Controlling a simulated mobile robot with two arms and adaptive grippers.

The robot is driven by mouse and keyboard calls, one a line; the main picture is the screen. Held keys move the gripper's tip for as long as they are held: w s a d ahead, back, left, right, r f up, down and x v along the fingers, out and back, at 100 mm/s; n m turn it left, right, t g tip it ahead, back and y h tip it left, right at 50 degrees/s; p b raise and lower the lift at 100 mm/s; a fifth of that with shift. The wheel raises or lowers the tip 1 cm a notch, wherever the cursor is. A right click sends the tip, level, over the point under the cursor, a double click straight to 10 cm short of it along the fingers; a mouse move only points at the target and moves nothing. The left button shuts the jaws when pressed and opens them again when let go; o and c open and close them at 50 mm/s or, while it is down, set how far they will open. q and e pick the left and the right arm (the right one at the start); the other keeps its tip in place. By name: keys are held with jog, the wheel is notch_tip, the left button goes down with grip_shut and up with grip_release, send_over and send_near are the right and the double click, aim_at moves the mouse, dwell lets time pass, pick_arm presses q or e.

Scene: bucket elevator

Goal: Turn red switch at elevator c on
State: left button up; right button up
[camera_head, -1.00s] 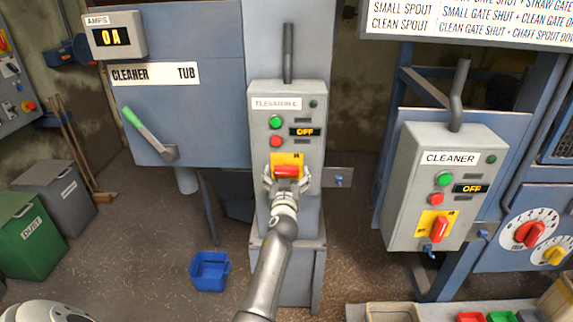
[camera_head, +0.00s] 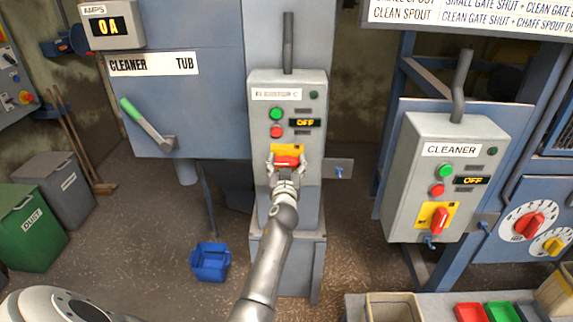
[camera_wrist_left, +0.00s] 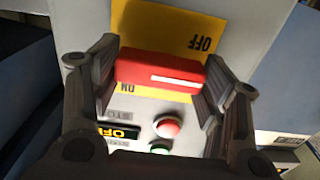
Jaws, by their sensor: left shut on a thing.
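The elevator C control box (camera_head: 260,185) is a grey upright panel with a green button (camera_head: 277,113), a red button (camera_head: 277,132) and a small display (camera_head: 305,122) reading OFF. Below them is a yellow plate (camera_head: 287,149) with the red switch (camera_head: 286,160), whose handle lies level. My left gripper (camera_head: 287,165) has its fingers on both ends of the red handle. In the left wrist view, the gripper (camera_wrist_left: 163,85) is shut on the red switch (camera_wrist_left: 160,70), with OFF and ON lettering on the yellow plate (camera_wrist_left: 165,30). My right gripper is not in view.
A similar CLEANER box (camera_head: 400,190) with its own red switch (camera_head: 440,220) stands to the right. A green-handled lever (camera_head: 145,122) is on the left. A blue bucket (camera_head: 210,262) sits on the floor. Coloured bins (camera_head: 470,312) are at the lower right.

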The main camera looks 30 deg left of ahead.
pick_arm(q)
jog(key=shift+m, duration=0.3)
jog(key=m+b, duration=0.1)
jog(key=m, duration=0.2)
jog(key=shift+m, duration=0.4)
jog(key=m+b, duration=0.1)
jog(key=m, duration=0.4)
jog(key=shift+m, duration=0.3)
jog(key=m, duration=0.4)
jog(key=shift+w+d, duration=0.1)
jog(key=shift+m+p, duration=0.45)
jog(key=shift+m, duration=1.65)
jog(key=o, duration=1)
jog(key=shift+f, duration=0.1)
